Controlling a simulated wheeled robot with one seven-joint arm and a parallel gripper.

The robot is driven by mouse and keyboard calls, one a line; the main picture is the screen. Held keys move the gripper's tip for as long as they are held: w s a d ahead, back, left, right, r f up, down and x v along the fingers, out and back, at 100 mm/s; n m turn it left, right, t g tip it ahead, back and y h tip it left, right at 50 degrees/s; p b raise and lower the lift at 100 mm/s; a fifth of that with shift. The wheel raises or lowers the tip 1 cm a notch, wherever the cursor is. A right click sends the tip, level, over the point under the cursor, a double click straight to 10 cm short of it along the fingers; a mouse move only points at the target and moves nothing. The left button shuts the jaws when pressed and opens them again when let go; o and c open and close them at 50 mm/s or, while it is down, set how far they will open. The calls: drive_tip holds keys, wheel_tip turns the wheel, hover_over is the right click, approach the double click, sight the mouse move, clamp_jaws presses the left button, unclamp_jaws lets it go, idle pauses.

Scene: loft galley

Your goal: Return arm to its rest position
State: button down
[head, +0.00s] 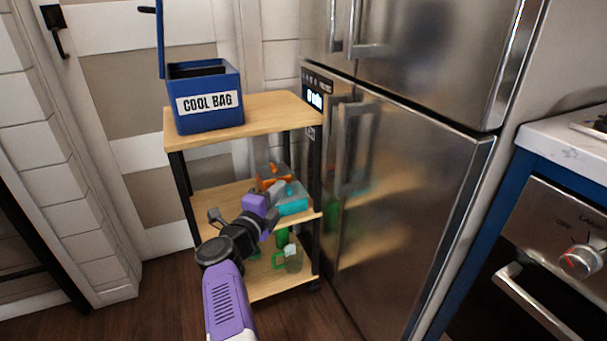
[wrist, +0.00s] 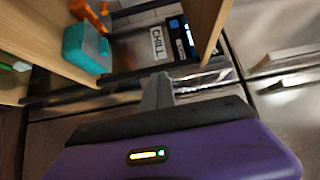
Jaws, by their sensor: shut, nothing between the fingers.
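My arm reaches up from the bottom of the head view, in front of a wheeled wooden trolley (head: 270,112). My gripper (wrist: 158,88) shows in the wrist view with its grey fingers together and nothing between them. Its purple body fills the bottom of that view. The fingers point toward the trolley and the steel fridge (wrist: 110,138), with a visible gap to the shelf boards.
A blue cool bag (head: 205,118) with its lid up stands on the trolley top. A teal container (head: 291,198) and an orange item (head: 270,174) are on the middle shelf; green glassware (head: 291,259) stands lower. The fridge (head: 410,190) is close on the right, then an oven (head: 545,265).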

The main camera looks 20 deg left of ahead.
wheel_tip(320, 180, up, 7)
drive_tip(key=w+n+t+y, duration=0.1)
drive_tip(key=n+t, duration=0.1)
drive_tip(key=d+n+t, duration=0.2)
drive_tip(key=d+n, duration=0.1)
drive_tip(key=d, duration=0.4)
drive_tip(key=s+d+f+n+y, duration=0.2)
drive_tip(key=s+d+f+n, duration=0.5)
drive_tip(key=d, duration=0.4)
drive_tip(key=s+d+f+n+y, duration=0.3)
drive_tip(key=s+d+f+n, duration=0.15)
drive_tip(key=s+d, duration=0.55)
drive_tip(key=s+d+f+n+g+h, duration=0.15)
drive_tip(key=s+d, duration=0.45)
drive_tip(key=s, duration=0.7)
drive_tip(key=s+d+g+h, duration=0.25)
drive_tip(key=s+d, duration=0.25)
drive_tip(key=s, duration=0.8)
drive_tip(key=s+d+f+n+g+h, duration=0.1)
drive_tip(key=s+d+g, duration=0.35)
drive_tip(key=s, duration=0.95)
wheel_tip(320, 180, up, 30)
drive_tip(key=d+t+p, duration=0.1)
drive_tip(key=p, duration=2.9)
drive_tip(key=shift+d+f, duration=0.15)
drive_tip(key=shift+d, duration=0.15)
